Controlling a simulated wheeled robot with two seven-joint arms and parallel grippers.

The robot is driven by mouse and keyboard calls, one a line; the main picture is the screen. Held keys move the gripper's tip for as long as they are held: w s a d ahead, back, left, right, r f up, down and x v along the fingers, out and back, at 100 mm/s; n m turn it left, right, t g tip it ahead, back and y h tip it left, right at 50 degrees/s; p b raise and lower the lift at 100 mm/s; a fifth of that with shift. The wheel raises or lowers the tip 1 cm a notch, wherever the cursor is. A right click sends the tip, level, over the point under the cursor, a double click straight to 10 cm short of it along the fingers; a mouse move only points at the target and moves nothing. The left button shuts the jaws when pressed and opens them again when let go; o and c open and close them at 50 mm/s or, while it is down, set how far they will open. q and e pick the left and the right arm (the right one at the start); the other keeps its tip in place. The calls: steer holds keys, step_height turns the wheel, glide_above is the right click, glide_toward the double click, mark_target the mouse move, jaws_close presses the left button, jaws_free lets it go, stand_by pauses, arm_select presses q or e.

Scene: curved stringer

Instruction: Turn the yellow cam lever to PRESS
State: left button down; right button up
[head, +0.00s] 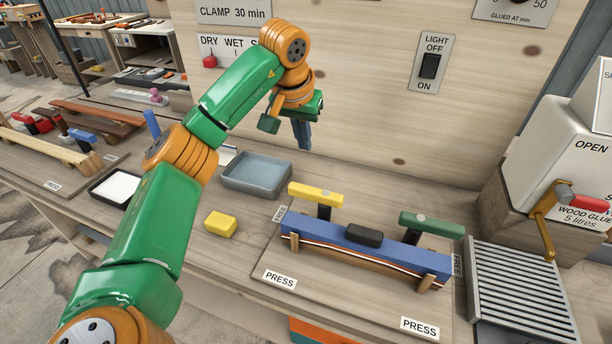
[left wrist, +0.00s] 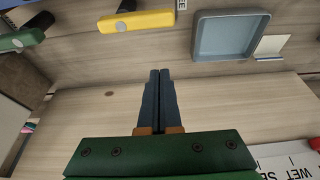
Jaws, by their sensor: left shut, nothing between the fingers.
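The yellow cam lever (head: 315,194) sits on a dark post at the left end of the blue clamp form (head: 370,247). Its bar lies roughly along the form, beside a FREE label (head: 281,214). A PRESS label (head: 280,280) lies on the board at the front left. In the left wrist view the yellow lever (left wrist: 138,20) is at the top, left of centre. My left gripper (head: 302,138) is above and behind the lever, near the back panel, apart from it. Its fingers (left wrist: 160,75) are together and empty. My right gripper is out of view.
A green lever (head: 431,225) stands at the form's right end, with another PRESS label (head: 420,327) in front. A grey tray (head: 257,174) and a yellow block (head: 221,224) are to the left. A slatted rack (head: 520,295) and glue container (head: 565,150) are at right.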

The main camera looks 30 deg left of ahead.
mark_target(315, 195)
arm_select(q)
step_height(315, 195, down, 10)
steer(key=p, duration=0.2)
steer(key=shift+p, duration=0.35)
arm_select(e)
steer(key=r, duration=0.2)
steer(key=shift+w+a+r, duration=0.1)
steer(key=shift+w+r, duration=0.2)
arm_select(q)
steer(key=shift+w+d, duration=0.1)
steer(key=shift+d, duration=0.05)
steer(key=shift+r, duration=0.1)
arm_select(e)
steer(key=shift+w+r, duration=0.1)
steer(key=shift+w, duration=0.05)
